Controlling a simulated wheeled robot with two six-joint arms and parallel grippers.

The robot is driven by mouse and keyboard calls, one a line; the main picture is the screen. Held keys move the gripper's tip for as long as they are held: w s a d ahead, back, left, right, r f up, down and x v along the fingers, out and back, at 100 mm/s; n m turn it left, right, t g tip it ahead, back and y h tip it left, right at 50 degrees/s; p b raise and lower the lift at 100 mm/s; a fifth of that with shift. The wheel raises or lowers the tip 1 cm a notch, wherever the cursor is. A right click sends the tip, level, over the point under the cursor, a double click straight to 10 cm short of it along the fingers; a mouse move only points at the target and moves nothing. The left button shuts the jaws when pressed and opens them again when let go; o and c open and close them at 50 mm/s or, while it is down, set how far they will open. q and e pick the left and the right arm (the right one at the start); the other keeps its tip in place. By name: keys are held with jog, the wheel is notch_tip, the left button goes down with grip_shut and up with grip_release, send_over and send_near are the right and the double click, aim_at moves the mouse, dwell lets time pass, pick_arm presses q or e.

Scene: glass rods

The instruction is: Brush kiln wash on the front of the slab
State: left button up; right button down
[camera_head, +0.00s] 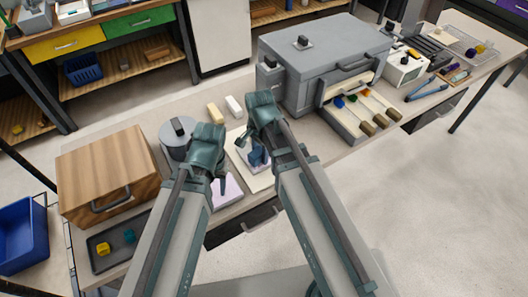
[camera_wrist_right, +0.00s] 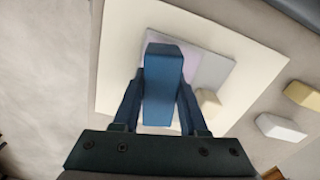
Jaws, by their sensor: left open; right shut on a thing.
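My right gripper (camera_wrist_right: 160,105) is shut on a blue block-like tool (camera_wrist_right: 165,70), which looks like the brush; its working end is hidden. The brush is over a flat slab (camera_wrist_right: 215,72) on a cream board (camera_wrist_right: 120,45). The slab looks pale lilac near the brush and greyer to the right. Whether the brush touches it I cannot tell. In the head view the right gripper (camera_head: 258,156) covers most of the slab. My left gripper (camera_head: 221,184) is open and empty, above or beside a pale lilac flat piece (camera_head: 232,191).
A grey kiln-like box (camera_head: 325,60) with several handled tools in front stands behind right. A grey round pot (camera_head: 176,132) and wooden box (camera_head: 108,172) are left. Yellow (camera_head: 215,113) and white (camera_head: 234,105) blocks lie behind the board. A dark tray (camera_head: 118,245) sits front left.

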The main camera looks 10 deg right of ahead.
aim_at(249, 155)
jog(key=shift+s+a+f, duration=0.1)
jog(key=shift+s+a, duration=0.15)
jog(key=shift+a, duration=0.4)
jog(key=shift+s+a+r, duration=0.1)
jog(key=shift+s+a, duration=0.1)
jog(key=shift+a, duration=0.4)
jog(key=shift+s+a+f, duration=0.1)
jog(key=shift+s+a, duration=0.15)
jog(key=shift+a, duration=0.4)
pick_arm(q)
notch_tip(249, 155, up, 6)
jog(key=p, duration=0.6)
pick_arm(e)
notch_tip(249, 155, up, 6)
jog(key=shift+r, duration=0.1)
notch_tip(249, 155, up, 3)
jog(key=p, duration=0.3)
pick_arm(q)
notch_tip(249, 155, up, 3)
jog(key=shift+f, duration=0.1)
